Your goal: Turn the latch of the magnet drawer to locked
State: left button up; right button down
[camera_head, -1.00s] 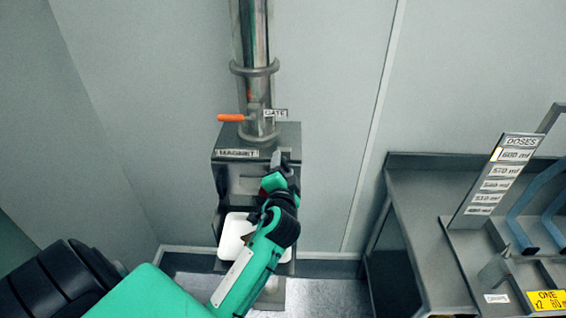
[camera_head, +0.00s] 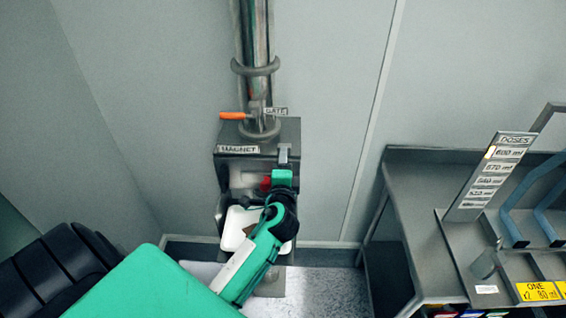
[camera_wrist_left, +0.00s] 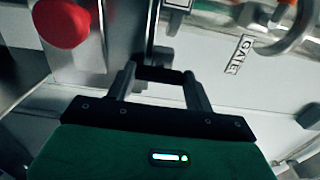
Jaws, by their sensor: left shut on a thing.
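The magnet drawer housing (camera_head: 230,163) is a grey metal box with a MAGNET label, under the vertical pipe. A red knob (camera_head: 265,184) sits on its front, partly hidden by my arm; the red knob also shows large in the left wrist view (camera_wrist_left: 62,22). My left gripper (camera_head: 284,156) is at the upper right of the housing front, right of the knob. In the left wrist view its fingers (camera_wrist_left: 160,76) are around a small dark piece, which appears to be the latch (camera_wrist_left: 158,73). My gripper hides most of the latch, and its exact angle is unclear. My right gripper is not in view.
An orange gate handle (camera_head: 232,116) sticks out left from the pipe above the housing. A white container (camera_head: 236,232) stands below, partly behind my arm. A metal bench (camera_head: 415,190) with a DOSES board (camera_head: 492,178) is at the right. The wall between is bare.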

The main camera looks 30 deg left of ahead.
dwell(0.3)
pick_arm(q)
jog(key=o, duration=1)
jog(key=b+v, duration=0.5)
jog(key=v, duration=0.8)
jog(key=shift+s+d+b, duration=0.25)
jog(key=shift+s+b, duration=0.1)
